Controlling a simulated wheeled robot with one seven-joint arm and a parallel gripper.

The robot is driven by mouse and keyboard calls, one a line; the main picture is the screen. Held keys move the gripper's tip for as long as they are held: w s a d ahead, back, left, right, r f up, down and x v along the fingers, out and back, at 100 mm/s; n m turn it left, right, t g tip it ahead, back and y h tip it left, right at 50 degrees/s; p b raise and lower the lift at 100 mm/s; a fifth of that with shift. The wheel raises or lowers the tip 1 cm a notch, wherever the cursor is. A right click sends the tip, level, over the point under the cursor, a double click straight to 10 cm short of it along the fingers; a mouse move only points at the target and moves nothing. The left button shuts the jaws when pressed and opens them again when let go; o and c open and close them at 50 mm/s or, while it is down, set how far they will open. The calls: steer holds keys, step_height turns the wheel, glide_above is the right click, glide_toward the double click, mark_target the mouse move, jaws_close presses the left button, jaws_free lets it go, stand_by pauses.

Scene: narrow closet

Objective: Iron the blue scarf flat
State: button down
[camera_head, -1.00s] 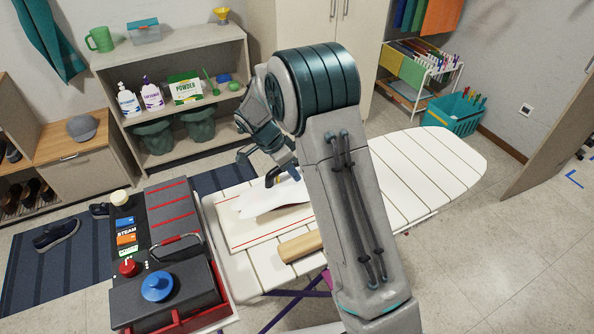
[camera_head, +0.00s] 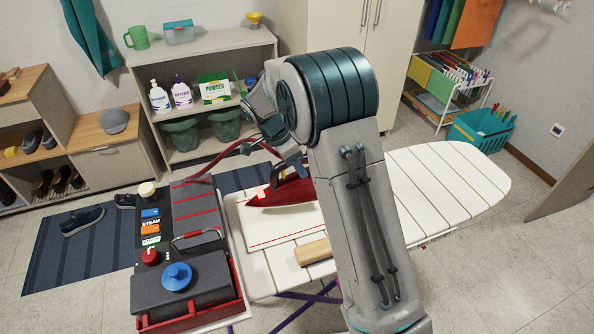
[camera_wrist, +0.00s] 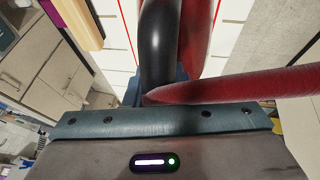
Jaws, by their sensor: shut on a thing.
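The dark red iron (camera_head: 285,192) is over the white ironing board (camera_head: 445,185), above the part with a red-lined white panel (camera_head: 268,236). My gripper (camera_head: 287,168) is shut on the iron's black handle (camera_wrist: 158,45), which fills the middle of the wrist view. A red hose (camera_head: 228,153) runs left from the iron and crosses the wrist view (camera_wrist: 245,88). My arm covers part of the board. I cannot pick out the blue scarf in either view. I cannot tell whether the iron touches the board.
A dark steam station (camera_head: 185,265) with a blue knob stands left of the board. A tan roll (camera_head: 312,252) lies at the board's near side. Shelves with bottles (camera_head: 160,97) stand behind, and a teal crate (camera_head: 480,130) is at right. The board's right half is clear.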

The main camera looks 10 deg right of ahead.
steer(key=shift+r+p, duration=0.5)
steer(key=shift+r, duration=1.05)
steer(key=shift+d, duration=0.15)
